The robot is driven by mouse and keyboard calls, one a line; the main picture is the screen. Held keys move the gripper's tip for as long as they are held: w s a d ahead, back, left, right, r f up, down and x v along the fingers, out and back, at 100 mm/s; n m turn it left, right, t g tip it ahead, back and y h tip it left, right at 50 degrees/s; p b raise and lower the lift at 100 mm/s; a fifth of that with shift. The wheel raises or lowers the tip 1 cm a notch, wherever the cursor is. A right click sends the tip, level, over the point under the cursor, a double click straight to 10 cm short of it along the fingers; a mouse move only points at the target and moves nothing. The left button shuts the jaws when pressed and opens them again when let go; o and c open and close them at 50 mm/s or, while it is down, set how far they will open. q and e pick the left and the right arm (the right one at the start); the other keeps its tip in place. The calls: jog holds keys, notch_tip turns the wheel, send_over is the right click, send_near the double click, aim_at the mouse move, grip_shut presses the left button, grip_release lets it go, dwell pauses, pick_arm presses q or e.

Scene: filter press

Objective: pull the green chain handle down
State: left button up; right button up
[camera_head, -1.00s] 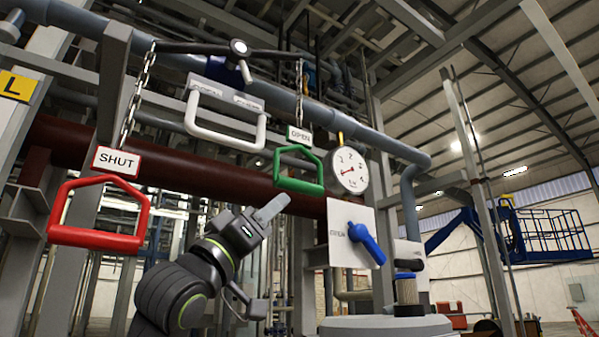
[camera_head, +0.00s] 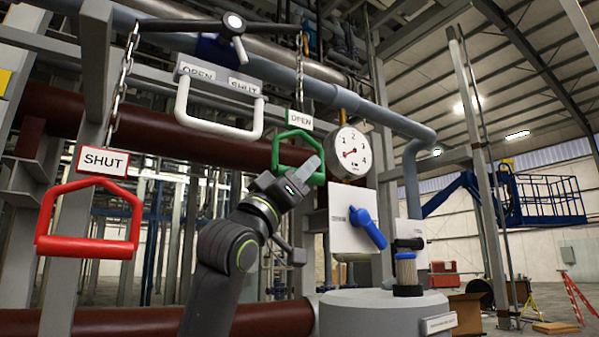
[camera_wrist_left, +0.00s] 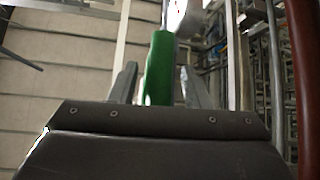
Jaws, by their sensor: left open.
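The green chain handle (camera_head: 277,152) hangs under its OPEN tag at the middle of the head view. My left gripper (camera_head: 308,168) is at the handle's lower right, with a finger overlapping the handle in the picture. In the left wrist view, the green handle (camera_wrist_left: 158,75) stands between the two spread fingers of my left gripper (camera_wrist_left: 157,68). The gripper is open, and I cannot tell whether a finger touches the handle. My right gripper is not in view.
A red handle (camera_head: 88,247) with a SHUT tag (camera_head: 102,161) hangs at the left. A white handle (camera_head: 218,128) hangs nearby. A gauge (camera_head: 349,153) and a blue lever (camera_head: 367,228) are just right of the green handle. A grey drum (camera_head: 365,312) stands below.

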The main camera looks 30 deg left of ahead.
pick_arm(q)
jog(key=shift+c, duration=0.2)
grip_shut()
jog(key=shift+f, duration=0.1)
notch_tip(320, 180, down, 14)
jog(key=b, duration=1.3)
jog(key=shift+f, duration=0.25)
jog(key=shift+w, duration=0.1)
jog(key=shift+c, duration=1.4)
grip_release()
jog(key=o, duration=0.3)
jog(key=shift+r, duration=0.1)
